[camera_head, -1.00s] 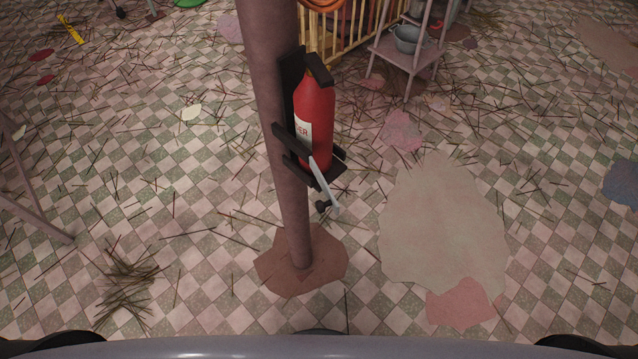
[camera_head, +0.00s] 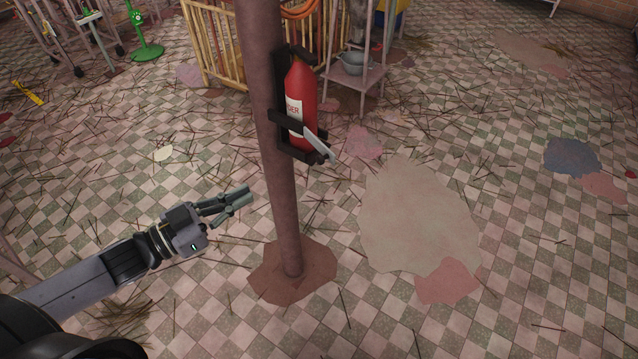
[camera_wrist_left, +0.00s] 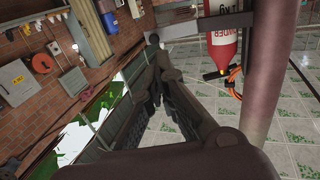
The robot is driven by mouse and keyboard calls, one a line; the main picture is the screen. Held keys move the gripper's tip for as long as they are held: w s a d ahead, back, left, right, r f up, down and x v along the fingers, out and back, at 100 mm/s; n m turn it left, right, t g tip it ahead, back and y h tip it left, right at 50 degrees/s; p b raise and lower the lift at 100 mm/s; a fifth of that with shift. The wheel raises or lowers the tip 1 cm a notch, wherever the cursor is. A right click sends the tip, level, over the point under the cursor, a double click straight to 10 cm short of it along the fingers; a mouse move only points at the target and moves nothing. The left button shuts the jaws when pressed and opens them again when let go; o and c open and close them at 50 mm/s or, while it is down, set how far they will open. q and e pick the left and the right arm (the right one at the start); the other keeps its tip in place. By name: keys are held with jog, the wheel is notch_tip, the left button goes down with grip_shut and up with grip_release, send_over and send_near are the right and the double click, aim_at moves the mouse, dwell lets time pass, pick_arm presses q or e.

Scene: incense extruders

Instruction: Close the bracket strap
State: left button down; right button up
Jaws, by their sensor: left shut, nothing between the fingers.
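A red fire extinguisher (camera_head: 302,105) stands upright in a black bracket (camera_head: 282,88) on a brown pole (camera_head: 283,200). A dark strap (camera_head: 285,121) crosses the extinguisher's lower part. A pale lever-like piece (camera_head: 320,145) slants down to the right from it; I cannot tell whether it is latched. My left gripper (camera_head: 246,193) is shut and empty, left of the pole and lower in the picture than the bracket, apart from both. In the left wrist view, its fingers (camera_wrist_left: 160,75) point toward the room, with the extinguisher (camera_wrist_left: 224,45) and pole (camera_wrist_left: 268,75) at right. My right gripper is out of view.
A yellow railing (camera_head: 215,50) and a shelf stand with a grey pot (camera_head: 354,63) are behind the pole. A green stand (camera_head: 146,48) is at the back left. The tiled floor has scattered sticks and flat patches (camera_head: 415,215), with open room around the pole.

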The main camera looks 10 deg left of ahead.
pick_arm(q)
jog(key=d, duration=0.1)
jog(key=p, duration=0.3)
send_near(317, 160)
jog(key=x, duration=0.6)
jog(key=shift+w+r, duration=0.1)
jog(key=shift+w, duration=0.1)
jog(key=shift+w+d, duration=0.25)
jog(key=shift+w, duration=0.05)
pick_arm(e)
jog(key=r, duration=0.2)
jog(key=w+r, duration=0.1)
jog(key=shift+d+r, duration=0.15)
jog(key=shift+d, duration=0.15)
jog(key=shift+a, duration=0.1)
